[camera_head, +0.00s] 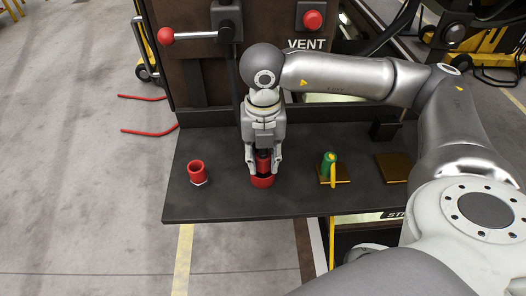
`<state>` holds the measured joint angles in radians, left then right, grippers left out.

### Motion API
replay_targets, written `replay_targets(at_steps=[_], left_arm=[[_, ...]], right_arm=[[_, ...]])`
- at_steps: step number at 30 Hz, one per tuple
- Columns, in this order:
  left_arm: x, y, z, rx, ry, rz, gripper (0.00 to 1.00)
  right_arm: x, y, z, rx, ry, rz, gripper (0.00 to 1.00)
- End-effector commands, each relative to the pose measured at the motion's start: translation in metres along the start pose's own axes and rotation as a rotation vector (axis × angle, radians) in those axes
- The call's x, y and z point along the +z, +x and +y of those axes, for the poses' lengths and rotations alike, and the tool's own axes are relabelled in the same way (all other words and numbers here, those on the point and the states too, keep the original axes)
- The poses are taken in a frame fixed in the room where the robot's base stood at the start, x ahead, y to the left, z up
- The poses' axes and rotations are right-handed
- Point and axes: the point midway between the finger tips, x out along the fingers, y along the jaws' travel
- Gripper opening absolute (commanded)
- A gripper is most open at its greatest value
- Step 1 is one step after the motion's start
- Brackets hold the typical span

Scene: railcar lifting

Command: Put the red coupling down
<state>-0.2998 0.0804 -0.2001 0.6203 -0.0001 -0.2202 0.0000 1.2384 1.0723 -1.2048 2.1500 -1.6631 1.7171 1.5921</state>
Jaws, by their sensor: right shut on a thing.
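My right gripper (263,170) points down over the middle of the dark shelf (225,208). It is shut on a red coupling (263,160), which is upright between the fingers. A wider red ring or base (262,182) shows right below the fingertips, low at the shelf. I cannot tell whether it is part of the held coupling or a separate seat. A second red, hollow cylinder-shaped piece (197,170) stands on the shelf to the left, with a pale hexagonal foot. My left gripper is not in view.
To the right on the shelf are a green and yellow fitting (329,166) on a gold plate and a bare gold plate (393,167). A black block (384,127) stands behind. A red-knobbed lever (167,36) and a red VENT button (312,19) are on the panel above.

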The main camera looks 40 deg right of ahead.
Motion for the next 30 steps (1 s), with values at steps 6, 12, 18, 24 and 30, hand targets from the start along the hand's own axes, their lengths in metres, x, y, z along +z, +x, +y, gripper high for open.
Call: replay_targets(at_steps=[6,12,18,24,30], left_arm=[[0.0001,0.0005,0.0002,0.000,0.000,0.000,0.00],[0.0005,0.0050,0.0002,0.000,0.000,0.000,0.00],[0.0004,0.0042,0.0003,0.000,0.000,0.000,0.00],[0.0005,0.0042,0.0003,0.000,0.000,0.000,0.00],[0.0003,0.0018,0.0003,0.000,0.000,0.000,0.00]], right_arm=[[0.0001,0.0009,0.0003,0.001,0.000,-0.001,0.00],[-0.0001,0.0044,0.0003,0.001,0.000,-0.001,0.32],[-0.0002,0.0037,0.0003,0.001,0.000,0.000,0.51],[-0.0002,0.0036,0.0003,0.001,0.000,0.000,0.51],[0.0003,-0.0030,0.0009,0.002,0.001,-0.002,0.51]])
